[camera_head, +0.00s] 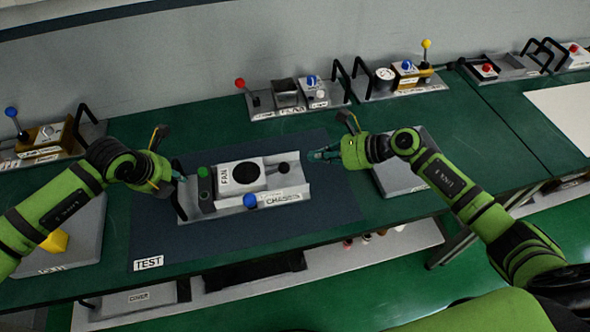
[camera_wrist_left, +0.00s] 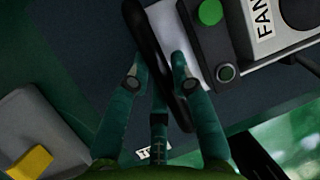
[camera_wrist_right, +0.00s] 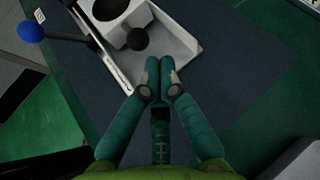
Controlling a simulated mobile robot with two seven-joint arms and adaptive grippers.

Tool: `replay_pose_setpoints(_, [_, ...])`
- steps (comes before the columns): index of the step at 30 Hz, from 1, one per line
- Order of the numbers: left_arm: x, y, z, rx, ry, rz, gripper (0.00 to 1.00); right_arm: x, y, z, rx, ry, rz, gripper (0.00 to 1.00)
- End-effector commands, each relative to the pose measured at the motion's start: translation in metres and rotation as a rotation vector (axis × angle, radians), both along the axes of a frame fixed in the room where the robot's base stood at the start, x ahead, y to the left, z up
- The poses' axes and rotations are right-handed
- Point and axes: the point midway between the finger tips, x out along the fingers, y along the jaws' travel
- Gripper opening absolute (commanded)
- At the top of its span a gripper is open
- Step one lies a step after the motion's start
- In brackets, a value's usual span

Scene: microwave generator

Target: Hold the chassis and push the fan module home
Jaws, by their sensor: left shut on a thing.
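The grey chassis (camera_head: 292,190) lies on the dark blue mat, its black handle at the left end. The white fan module (camera_head: 226,177), with a round black opening and a dark knob (camera_head: 283,169), sits in the chassis tray. My left gripper (camera_head: 180,178) is shut on the black handle; in the left wrist view the fingers lie either side of the handle (camera_wrist_left: 150,50). My right gripper (camera_head: 318,156) is shut and empty, right of the chassis's open end. In the right wrist view its closed fingertips (camera_wrist_right: 163,68) are close to the tray (camera_wrist_right: 178,38); contact is unclear.
A blue-knobbed lever (camera_head: 250,200) stands at the chassis front, and a green button (camera_head: 203,172) at its left. A grey plate (camera_head: 398,178) lies right of the mat (camera_head: 335,205). Other handled modules line the table's back. Open mat surrounds the chassis.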

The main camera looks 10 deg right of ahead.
Motion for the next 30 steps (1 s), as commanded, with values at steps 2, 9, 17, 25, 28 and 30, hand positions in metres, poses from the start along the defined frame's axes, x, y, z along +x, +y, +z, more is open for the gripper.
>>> replay_pose_setpoints(2, [-0.005, 0.000, -0.007, 0.005, 0.017, -0.002, 0.00, -0.007, -0.010, 0.005, -0.005, 0.001, 0.001, 0.00])
replay_pose_setpoints(9, [-0.005, 0.000, -0.008, 0.005, 0.017, -0.002, 0.00, -0.024, -0.036, 0.023, -0.003, 0.001, 0.001, 0.00])
replay_pose_setpoints(17, [-0.005, 0.000, -0.008, 0.005, 0.017, -0.002, 0.00, -0.031, -0.045, 0.031, -0.002, -0.001, 0.002, 0.00])
replay_pose_setpoints(25, [-0.005, 0.000, -0.007, 0.005, 0.017, -0.002, 0.47, -0.031, -0.045, 0.031, -0.001, -0.001, 0.001, 0.00])
replay_pose_setpoints(28, [-0.004, 0.000, -0.006, 0.004, 0.012, -0.002, 0.51, -0.031, -0.045, 0.031, -0.001, -0.001, 0.001, 0.00])
replay_pose_setpoints(30, [-0.003, 0.000, -0.005, 0.004, 0.010, -0.001, 0.51, -0.031, -0.045, 0.031, -0.001, -0.001, 0.001, 0.00])
